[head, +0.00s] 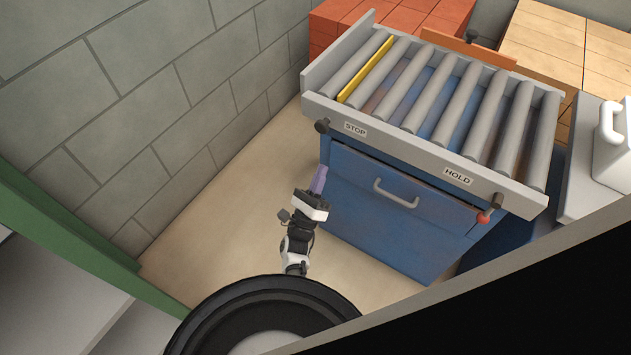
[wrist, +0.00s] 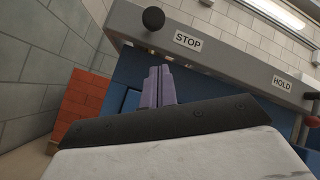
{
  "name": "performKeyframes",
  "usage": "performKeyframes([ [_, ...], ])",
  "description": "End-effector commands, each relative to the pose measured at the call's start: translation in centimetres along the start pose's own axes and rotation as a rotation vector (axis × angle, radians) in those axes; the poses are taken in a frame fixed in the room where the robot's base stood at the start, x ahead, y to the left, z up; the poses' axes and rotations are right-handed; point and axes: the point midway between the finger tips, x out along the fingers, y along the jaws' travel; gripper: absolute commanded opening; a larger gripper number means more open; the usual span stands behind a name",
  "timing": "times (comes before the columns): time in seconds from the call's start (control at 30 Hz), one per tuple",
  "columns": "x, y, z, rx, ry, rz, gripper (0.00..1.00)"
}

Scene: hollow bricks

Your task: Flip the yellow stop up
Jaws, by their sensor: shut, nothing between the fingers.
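The yellow stop (head: 366,70) is a thin strip between two grey rollers near the left end of the roller conveyor. It lies about level with the rollers. A dark round knob (head: 322,126) sits on the conveyor's front rail, left of the STOP label (head: 355,129). The knob also shows at the top of the wrist view (wrist: 153,17), with the STOP label (wrist: 188,41) to its right. My gripper (head: 319,178) has purple fingers. They are shut and empty, below the knob and in front of the blue cabinet, apart from the knob. The yellow stop is hidden in the wrist view.
The HOLD label (head: 458,176) and a red-tipped lever (head: 484,217) are at the rail's right end. A drawer handle (head: 396,194) sticks out of the blue cabinet (head: 390,235). A block wall (head: 130,110) stands at left. Red bricks (head: 420,18) are behind the conveyor.

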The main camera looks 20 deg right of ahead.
Motion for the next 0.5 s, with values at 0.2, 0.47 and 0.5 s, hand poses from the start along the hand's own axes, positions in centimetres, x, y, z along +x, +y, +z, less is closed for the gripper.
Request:
performKeyframes([
  [0.2, 5.0, -0.2, 0.2, -0.001, 0.0, -0.002, 0.0],
  [0.47, 6.8, -0.1, 2.5, 0.0, 0.001, 0.001, 0.0],
  [0.5, 7.0, -0.1, 2.7, 0.0, 0.001, 0.001, 0.0],
])
